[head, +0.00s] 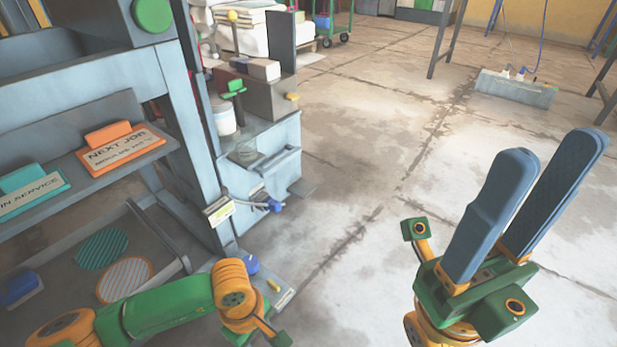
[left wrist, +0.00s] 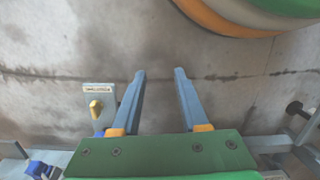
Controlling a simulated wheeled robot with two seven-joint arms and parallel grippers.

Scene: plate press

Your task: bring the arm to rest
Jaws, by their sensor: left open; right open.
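My right gripper (head: 553,146) is in the right of the head view. Its two blue fingers point up and away, apart, with nothing between them, over bare floor. My green and orange left arm (head: 170,312) comes in at the lower left of the head view, in front of the press frame (head: 185,95). Its fingers are not visible there. In the left wrist view my left gripper (left wrist: 160,72) has its two blue fingers apart and empty above the grey floor (left wrist: 130,40).
The shelf holds an orange NEXT JOB plate (head: 120,150) and a teal IN SERVICE plate (head: 32,193). A lower tray (head: 172,268) has green and orange striped round marks. A grey floor box (head: 515,88) stands at the back right. Floor in the middle is clear.

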